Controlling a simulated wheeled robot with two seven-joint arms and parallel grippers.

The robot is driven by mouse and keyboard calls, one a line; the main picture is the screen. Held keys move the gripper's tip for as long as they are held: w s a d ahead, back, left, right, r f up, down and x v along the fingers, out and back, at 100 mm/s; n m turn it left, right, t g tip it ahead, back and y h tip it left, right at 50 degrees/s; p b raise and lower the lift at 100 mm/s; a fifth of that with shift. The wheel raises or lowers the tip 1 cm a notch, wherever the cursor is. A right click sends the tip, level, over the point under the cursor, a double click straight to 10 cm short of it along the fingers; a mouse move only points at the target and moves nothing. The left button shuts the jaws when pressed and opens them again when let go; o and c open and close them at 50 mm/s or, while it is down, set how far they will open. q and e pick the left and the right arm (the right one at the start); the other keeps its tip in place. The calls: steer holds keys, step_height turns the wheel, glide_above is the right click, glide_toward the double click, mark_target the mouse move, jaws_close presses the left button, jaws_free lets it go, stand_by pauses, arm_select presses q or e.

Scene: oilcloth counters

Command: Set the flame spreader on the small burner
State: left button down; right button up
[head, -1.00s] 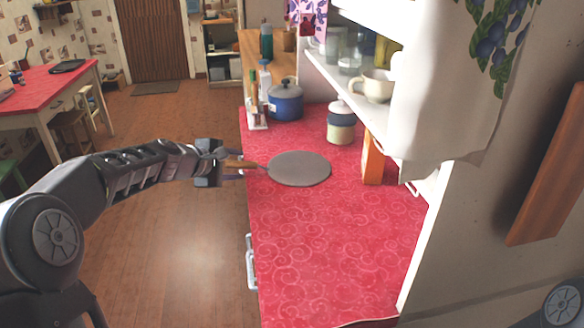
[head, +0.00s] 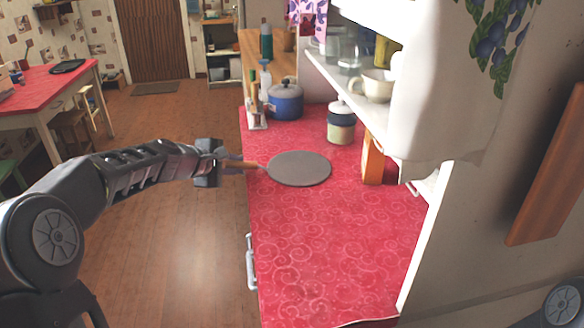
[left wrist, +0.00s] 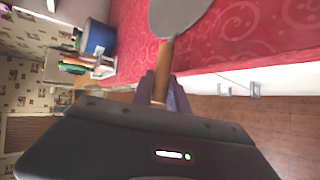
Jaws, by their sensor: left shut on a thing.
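The flame spreader (head: 299,168) is a flat grey disc with a wooden handle (head: 238,165). It is over the red counter, with the handle reaching out past the left edge. I cannot tell whether the disc touches the cloth. My left gripper (head: 232,164) is shut on the wooden handle, just off the counter's left edge. In the left wrist view the handle (left wrist: 162,72) runs between the fingers and the disc (left wrist: 180,14) is cut off at the top. No burner can be made out. My right gripper is not in view.
A blue pot (head: 286,103), a utensil holder (head: 256,120) and a lidded jar (head: 341,124) stand at the counter's far end. An orange box (head: 373,160) stands at the right below a shelf with a cup (head: 375,87). The near red counter (head: 330,250) is clear.

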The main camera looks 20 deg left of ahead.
arm_select(q)
steer(key=shift+r, duration=0.15)
step_height(320, 180, up, 9)
steer(key=p, duration=0.3)
steer(key=shift+r, duration=0.45)
stand_by(0.6)
